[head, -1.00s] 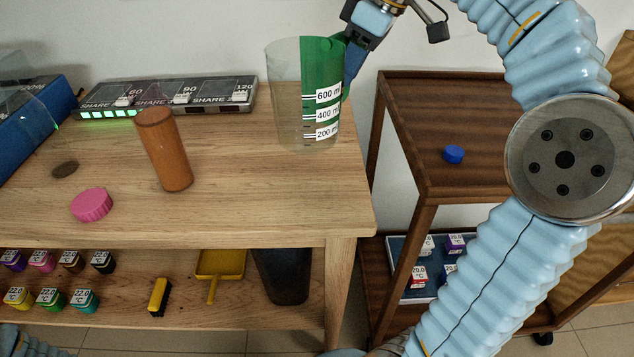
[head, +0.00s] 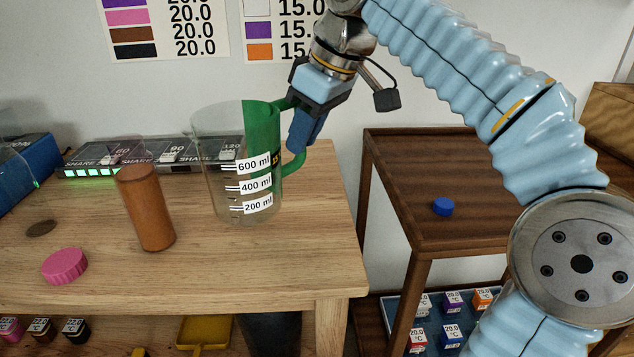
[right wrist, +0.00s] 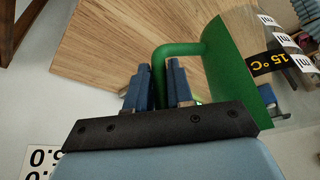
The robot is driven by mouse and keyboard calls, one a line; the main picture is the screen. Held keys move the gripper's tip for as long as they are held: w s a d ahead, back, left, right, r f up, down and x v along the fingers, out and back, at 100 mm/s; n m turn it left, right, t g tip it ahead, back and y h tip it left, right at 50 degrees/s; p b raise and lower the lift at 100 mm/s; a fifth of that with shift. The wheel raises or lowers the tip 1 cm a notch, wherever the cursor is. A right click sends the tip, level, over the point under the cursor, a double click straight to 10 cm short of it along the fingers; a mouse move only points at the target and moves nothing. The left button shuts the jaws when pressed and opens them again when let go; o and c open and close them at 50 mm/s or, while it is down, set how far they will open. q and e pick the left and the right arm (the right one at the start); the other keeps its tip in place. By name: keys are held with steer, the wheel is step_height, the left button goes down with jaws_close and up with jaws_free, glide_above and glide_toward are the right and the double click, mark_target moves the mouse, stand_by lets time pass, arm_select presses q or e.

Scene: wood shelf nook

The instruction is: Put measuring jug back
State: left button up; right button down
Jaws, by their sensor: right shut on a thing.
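The measuring jug (head: 235,165) is a clear beaker with a green strip, a green handle and 200, 400 and 600 ml labels. It is upright over the right part of the wooden table top (head: 310,235); I cannot tell whether its base touches the wood. My right gripper (head: 305,130) is shut on the jug's green handle at its right side. In the right wrist view the two blue fingers (right wrist: 161,82) stand on either side of the handle (right wrist: 180,49), partly hiding it. My left gripper is not in view.
A brown cylinder (head: 147,210) stands left of the jug, with a pink lid (head: 65,266) and a dark disc (head: 41,228) farther left. A share device (head: 115,160) lies along the back. A dark wood cart (head: 400,190) with a blue cap (head: 443,206) stands right, across a gap.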

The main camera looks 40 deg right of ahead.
steer(key=w+d+f, duration=0.1)
steer(key=d+f, duration=0.1)
steer(key=f, duration=0.1)
steer(key=d+f+b, duration=0.1)
steer(key=d+f, duration=0.1)
steer(key=f, duration=0.1)
steer(key=w+d+f+b, duration=0.1)
steer(key=d+f, duration=0.1)
steer(key=f, duration=0.1)
steer(key=shift+w, duration=0.35)
steer(key=shift+f, duration=0.35)
steer(key=shift+f, duration=0.1)
steer(key=c, duration=1)
jaws_free()
steer(key=shift+r, duration=0.55)
steer(key=p+v, duration=0.3)
steer(key=v, duration=0.8)
steer(key=shift+s, duration=0.25)
